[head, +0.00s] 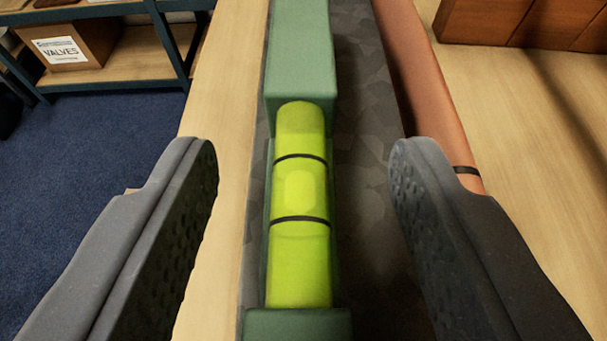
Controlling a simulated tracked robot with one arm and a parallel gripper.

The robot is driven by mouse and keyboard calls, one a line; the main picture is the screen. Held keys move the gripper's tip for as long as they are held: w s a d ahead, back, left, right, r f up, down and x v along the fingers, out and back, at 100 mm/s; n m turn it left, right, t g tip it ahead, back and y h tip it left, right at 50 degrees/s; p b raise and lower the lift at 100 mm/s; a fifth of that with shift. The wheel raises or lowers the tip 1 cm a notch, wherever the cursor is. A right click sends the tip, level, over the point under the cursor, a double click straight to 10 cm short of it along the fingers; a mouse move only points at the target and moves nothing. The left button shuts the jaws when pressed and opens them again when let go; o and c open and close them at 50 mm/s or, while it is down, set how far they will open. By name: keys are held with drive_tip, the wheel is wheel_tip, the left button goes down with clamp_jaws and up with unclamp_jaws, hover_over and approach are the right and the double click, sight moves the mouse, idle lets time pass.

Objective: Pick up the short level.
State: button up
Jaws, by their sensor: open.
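The short level (302,50) has a green body and a yellow-green vial with two black rings. It runs lengthwise up the middle of the head view, and its near end is cut off by the bottom edge. My gripper (303,165) is open, with one grey finger on each side of the level. Neither finger appears to touch it. I cannot tell how high the fingertips are above the surface.
The level lies on a dark mottled strip (365,200) along a wooden bench edge (225,130). A copper pipe (425,80) runs close on the right, partly behind the right finger. A shelf with a cardboard box marked VALVES (75,45) stands at far left over blue floor (90,150).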

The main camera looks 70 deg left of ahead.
clamp_jaws()
drive_tip(key=shift+r, duration=0.1)
